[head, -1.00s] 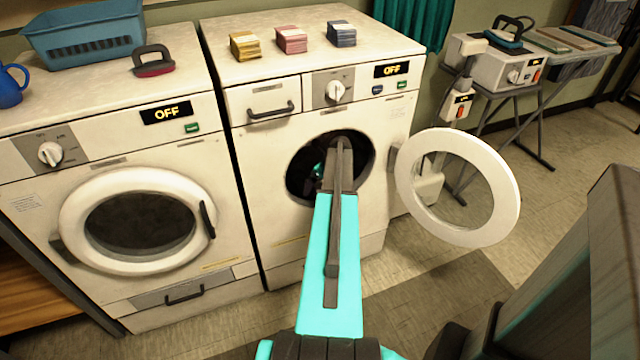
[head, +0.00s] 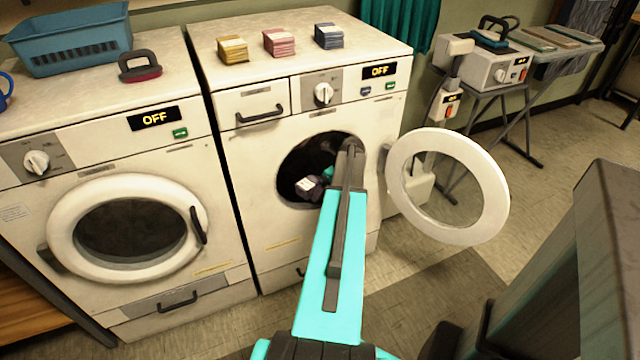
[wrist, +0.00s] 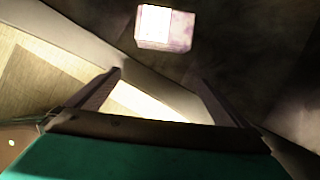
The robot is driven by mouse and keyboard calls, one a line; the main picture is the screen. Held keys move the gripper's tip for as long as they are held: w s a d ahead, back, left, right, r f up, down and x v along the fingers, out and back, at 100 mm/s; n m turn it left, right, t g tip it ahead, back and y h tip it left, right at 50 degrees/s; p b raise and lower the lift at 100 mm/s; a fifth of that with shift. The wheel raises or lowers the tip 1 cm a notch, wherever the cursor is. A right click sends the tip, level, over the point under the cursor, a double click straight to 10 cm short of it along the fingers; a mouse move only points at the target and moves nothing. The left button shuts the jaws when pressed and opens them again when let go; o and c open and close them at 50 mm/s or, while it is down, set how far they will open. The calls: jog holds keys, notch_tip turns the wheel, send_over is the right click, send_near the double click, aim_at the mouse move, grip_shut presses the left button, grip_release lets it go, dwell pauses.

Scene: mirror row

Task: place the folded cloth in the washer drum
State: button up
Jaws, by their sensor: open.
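The washer's round door (head: 447,240) stands swung open to the right.
Yellow (head: 232,49), pink (head: 279,43) and blue-grey (head: 328,36) folded stacks lie on the washer top. The left machine (head: 130,262) has its door shut. Both displays read OFF. The drum rim (wrist: 150,78) crosses behind the fingers. Floor is free below the open door.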

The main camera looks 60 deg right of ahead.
jog(key=shift+s+a, duration=0.2)
jog(key=shift+s, duration=0.55)
jog(key=shift+s+a, duration=0.2)
jog(key=shift+s, duration=0.6)
jog(key=shift+s+a, duration=0.2)
jog(key=shift+s, duration=0.55)
